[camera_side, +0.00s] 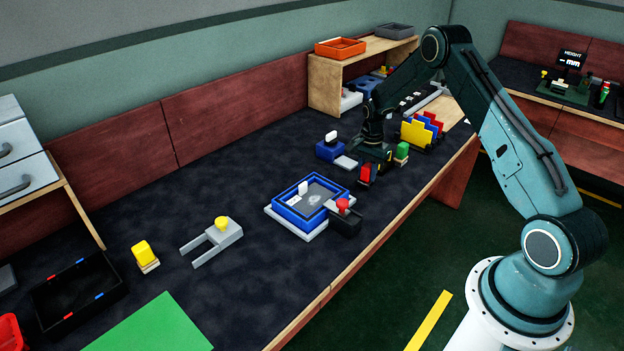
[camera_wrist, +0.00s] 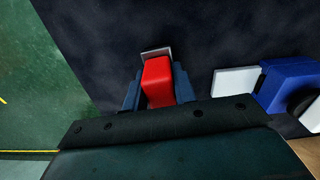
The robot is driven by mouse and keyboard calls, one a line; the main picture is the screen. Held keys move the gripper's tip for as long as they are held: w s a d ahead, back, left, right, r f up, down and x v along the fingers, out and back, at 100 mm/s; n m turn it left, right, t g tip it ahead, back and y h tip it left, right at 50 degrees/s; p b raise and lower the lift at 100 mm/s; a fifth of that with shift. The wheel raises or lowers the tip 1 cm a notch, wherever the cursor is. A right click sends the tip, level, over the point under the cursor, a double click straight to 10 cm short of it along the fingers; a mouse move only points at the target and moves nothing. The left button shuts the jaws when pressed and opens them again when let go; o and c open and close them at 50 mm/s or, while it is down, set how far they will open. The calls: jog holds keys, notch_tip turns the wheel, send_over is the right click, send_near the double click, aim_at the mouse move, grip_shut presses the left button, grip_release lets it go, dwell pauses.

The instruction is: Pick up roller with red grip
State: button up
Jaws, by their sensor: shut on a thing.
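The roller with the red grip (camera_side: 366,172) is at my gripper (camera_side: 371,163) near the front edge of the bench, right of the blue tray. In the wrist view, its red grip (camera_wrist: 157,80) sits between the two fingers of my gripper (camera_wrist: 157,92), which is shut on it. A grey part (camera_wrist: 155,53) shows at the far end of the red grip. My gripper hides part of the roller, and I cannot tell whether it touches the bench top.
A green-topped piece (camera_side: 402,150) stands close to the right of my gripper. A blue block with a white plate (camera_side: 330,151) lies behind and left. The blue tray (camera_side: 290,213) and a black block with a red knob (camera_side: 343,219) are in front. Colored plates (camera_side: 421,133) stand behind right.

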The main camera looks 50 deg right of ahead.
jog(key=shift+r, duration=0.1)
notch_tip(320, 180, up, 20)
dwell(0.7)
dwell(0.4)
jog(key=shift+o, duration=1.2)
jog(key=shift+c, duration=0.4)
